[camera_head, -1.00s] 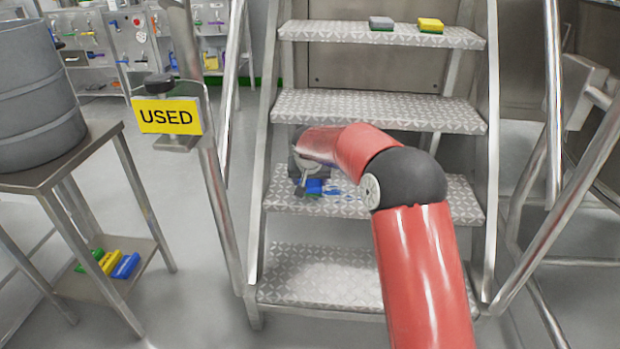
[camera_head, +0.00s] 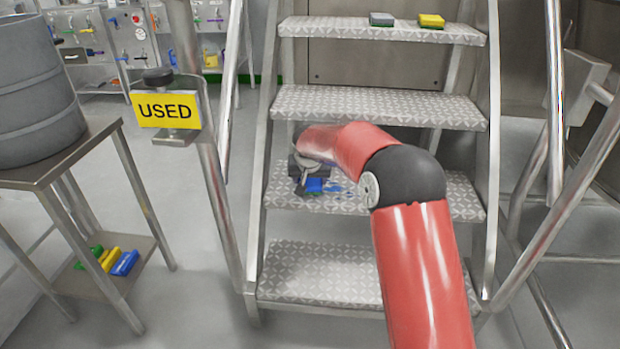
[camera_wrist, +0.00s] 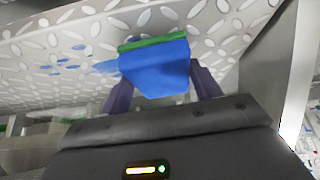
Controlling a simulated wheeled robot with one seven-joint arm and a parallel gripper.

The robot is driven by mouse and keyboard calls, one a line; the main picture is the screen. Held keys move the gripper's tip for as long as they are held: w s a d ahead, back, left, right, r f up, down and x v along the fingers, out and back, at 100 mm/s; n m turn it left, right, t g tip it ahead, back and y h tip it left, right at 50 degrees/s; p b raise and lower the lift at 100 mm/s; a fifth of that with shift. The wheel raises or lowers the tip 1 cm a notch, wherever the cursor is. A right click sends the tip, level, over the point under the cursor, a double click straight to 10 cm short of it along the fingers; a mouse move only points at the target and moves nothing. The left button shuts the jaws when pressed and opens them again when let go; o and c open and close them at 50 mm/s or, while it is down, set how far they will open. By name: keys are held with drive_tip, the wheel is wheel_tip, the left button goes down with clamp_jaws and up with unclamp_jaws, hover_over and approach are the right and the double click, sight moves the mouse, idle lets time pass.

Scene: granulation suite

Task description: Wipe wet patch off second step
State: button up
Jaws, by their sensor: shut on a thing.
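The second step from the bottom (camera_head: 440,203) is a patterned metal tread. My gripper (camera_head: 312,187) is over its left part, partly hidden by my red arm. It is shut on a blue sponge with a green pad (camera_wrist: 155,68), which fills the space between the two fingers in the wrist view. The green side faces the tread; whether it touches cannot be told. Blue wet marks (camera_wrist: 72,66) show on the tread left of the sponge in the wrist view. In the head view part of the wet patch (camera_head: 342,190) shows right of the gripper.
A grey sponge (camera_head: 381,19) and a yellow one (camera_head: 431,21) lie on the top step. A yellow USED sign (camera_head: 166,109) hangs on the left rail. Several coloured sponges lie on the lower shelf (camera_head: 140,257) of the left stand. Handrails flank the stair.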

drive_tip(key=shift+f+b, duration=0.4)
drive_tip(key=shift+f, duration=0.15)
drive_tip(key=shift+d, duration=0.15)
